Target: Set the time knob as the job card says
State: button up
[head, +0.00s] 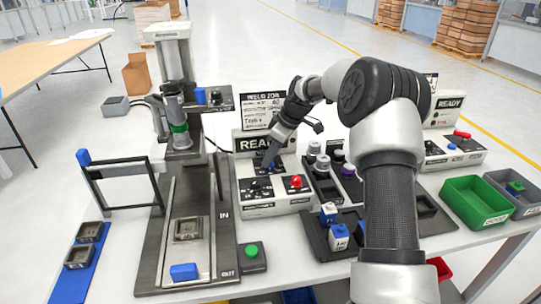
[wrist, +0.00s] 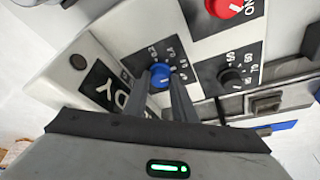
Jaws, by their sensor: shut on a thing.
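The weld control box (head: 275,208) stands mid-table in the head view. Its blue knob (wrist: 160,75), with a dial of decimal numbers around it, sits between my fingers in the wrist view. My gripper (wrist: 160,92) is shut on this knob, and it reaches down to the box in the head view (head: 268,164). A black knob (wrist: 230,77) with its own dial is beside it, free of my gripper. The job card (head: 262,108), headed WELD JOB, stands behind the box; its small lines are too blurred to read. The knob's exact setting is unclear.
A red button (head: 295,182) is close beside the knobs. The READY sign (head: 252,144) rises behind. A press stand (head: 178,110) is at left, a black tray (head: 322,240) with blue-topped parts at right, and a green button (head: 251,251) in front.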

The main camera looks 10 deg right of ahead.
dwell(0.4)
jog(key=o, duration=1)
jog(key=p+v, duration=0.1)
jog(key=v, duration=1.6)
jog(key=shift+d+r, duration=0.15)
jog(key=shift+r, duration=0.05)
